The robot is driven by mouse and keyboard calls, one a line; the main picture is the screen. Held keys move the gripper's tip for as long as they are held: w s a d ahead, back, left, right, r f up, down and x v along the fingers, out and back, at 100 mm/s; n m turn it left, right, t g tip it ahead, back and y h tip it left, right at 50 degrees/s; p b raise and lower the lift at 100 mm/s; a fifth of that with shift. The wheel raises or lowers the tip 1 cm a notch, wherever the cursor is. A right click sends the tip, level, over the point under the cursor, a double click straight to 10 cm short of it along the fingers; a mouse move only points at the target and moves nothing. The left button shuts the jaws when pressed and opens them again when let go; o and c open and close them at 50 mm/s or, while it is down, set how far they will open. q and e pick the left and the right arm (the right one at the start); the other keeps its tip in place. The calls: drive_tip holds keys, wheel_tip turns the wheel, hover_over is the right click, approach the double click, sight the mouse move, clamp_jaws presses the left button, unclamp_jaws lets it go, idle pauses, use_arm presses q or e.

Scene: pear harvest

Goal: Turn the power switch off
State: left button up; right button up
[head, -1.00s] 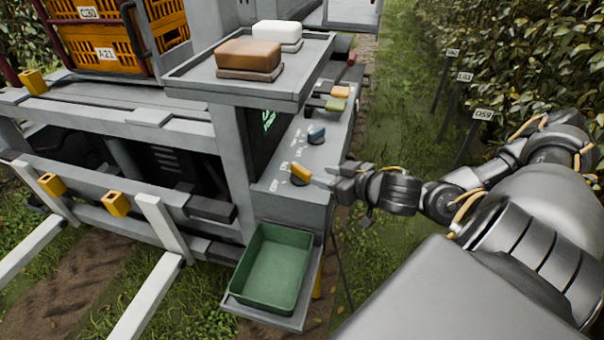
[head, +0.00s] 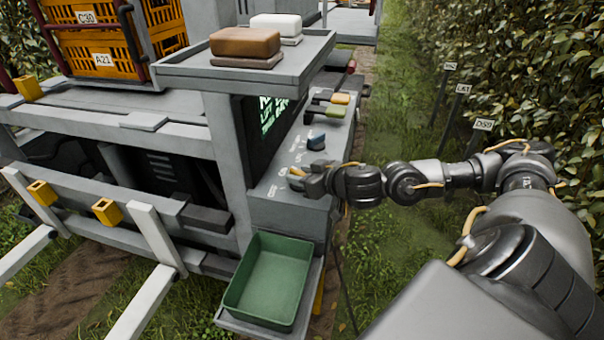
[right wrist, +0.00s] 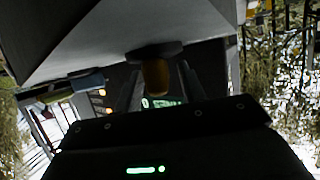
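The yellow switch knob sits on the sloping grey control panel (head: 283,178) at the machine's corner, with white markings beside it. In the head view it is mostly hidden by my right gripper (head: 300,180), which is right at it. In the right wrist view the yellow knob (right wrist: 155,77) on its dark base lies between my right gripper's two fingers (right wrist: 160,92). The fingers stand apart, with a gap visible on each side of the knob. I cannot read which marking the yellow knob points to. My left gripper is out of view.
A green tray (head: 266,284) stands below the panel. A shelf (head: 200,76) with a brown and a white block overhangs the panel. A lit screen (head: 268,118) is beside the panel. Yellow and green levers (head: 338,104) are farther back. Grass lies to the right.

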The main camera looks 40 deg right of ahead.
drive_tip(key=shift+c, duration=0.4)
clamp_jaws()
